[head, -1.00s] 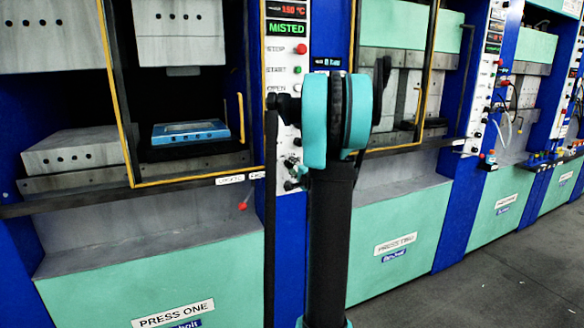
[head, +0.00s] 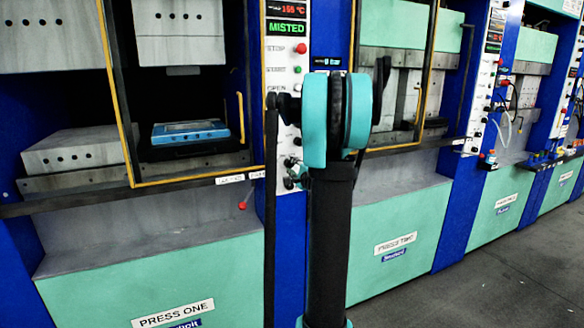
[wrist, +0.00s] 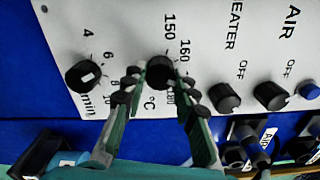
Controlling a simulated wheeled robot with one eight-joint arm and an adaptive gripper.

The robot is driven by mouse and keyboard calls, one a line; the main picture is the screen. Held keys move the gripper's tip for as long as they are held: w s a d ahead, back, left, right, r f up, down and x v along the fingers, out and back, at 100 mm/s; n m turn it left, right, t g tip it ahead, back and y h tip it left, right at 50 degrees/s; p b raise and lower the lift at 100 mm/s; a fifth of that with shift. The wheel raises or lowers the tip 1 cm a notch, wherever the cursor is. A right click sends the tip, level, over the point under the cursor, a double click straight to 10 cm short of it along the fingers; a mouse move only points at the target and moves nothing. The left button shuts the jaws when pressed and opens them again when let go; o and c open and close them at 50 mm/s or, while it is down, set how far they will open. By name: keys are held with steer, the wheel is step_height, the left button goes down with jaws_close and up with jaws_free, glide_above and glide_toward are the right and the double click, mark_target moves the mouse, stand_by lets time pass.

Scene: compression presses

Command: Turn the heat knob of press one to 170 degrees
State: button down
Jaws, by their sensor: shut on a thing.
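Press one (head: 235,262) stands at the left in the head view, its name on a white label. Its display (head: 287,10) at the top of the white panel shows red digits that look like 155 °C. In the wrist view, the black heat knob (wrist: 160,72) sits on the panel, ringed by 150, 160 and 180 marks and °C. My gripper (wrist: 160,84) is shut on this knob, one finger on each side. The fingers cover part of the scale, and I cannot see the knob's pointer. In the head view my arm hides the gripper and knob.
In the wrist view, a minutes knob (wrist: 84,76) is left of the heat knob. The heater knob (wrist: 224,97), air knob (wrist: 271,95) and a blue button (wrist: 308,90) are to the right. Hose fittings (wrist: 250,140) crowd below. Press two (head: 400,235) is alongside.

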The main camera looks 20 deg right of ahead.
steer(key=c, duration=1.2)
jaws_free()
steer(key=s, duration=1.2)
steer(key=shift+d, duration=0.25)
steer(key=shift+a, duration=0.1)
steer(key=s+a+f+n+g+y, duration=0.1)
steer(key=s+a+f+n+g, duration=0.2)
steer(key=a, duration=0.4)
steer(key=s+a+f+n+g+y, duration=0.2)
steer(key=s+a+f+n, duration=0.1)
steer(key=a+f+n, duration=0.3)
steer(key=s+a+f+n+g+y, duration=0.1)
steer(key=s+a+f+n+g, duration=0.15)
steer(key=a, duration=0.55)
steer(key=s+f+n+g+h, duration=0.1)
steer(key=s+f+n+g, duration=0.1)
steer(key=s+f+n, duration=0.1)
steer(key=s+f+n+g+h, duration=0.2)
steer(key=s+f, duration=0.3)
steer(key=s, duration=0.3)
steer(key=s+f+n+g+h, duration=0.1)
steer(key=s+f+n+g, duration=0.1)
steer(key=s+f+n, duration=0.2)
steer(key=shift+s+a+f+h, duration=0.1)
steer(key=shift+s+h, duration=0.05)
steer(key=shift+s, duration=0.45)
steer(key=shift+s+a+f+h, duration=0.1)
steer(key=shift+s+h, duration=0.05)
steer(key=shift+s, duration=0.4)
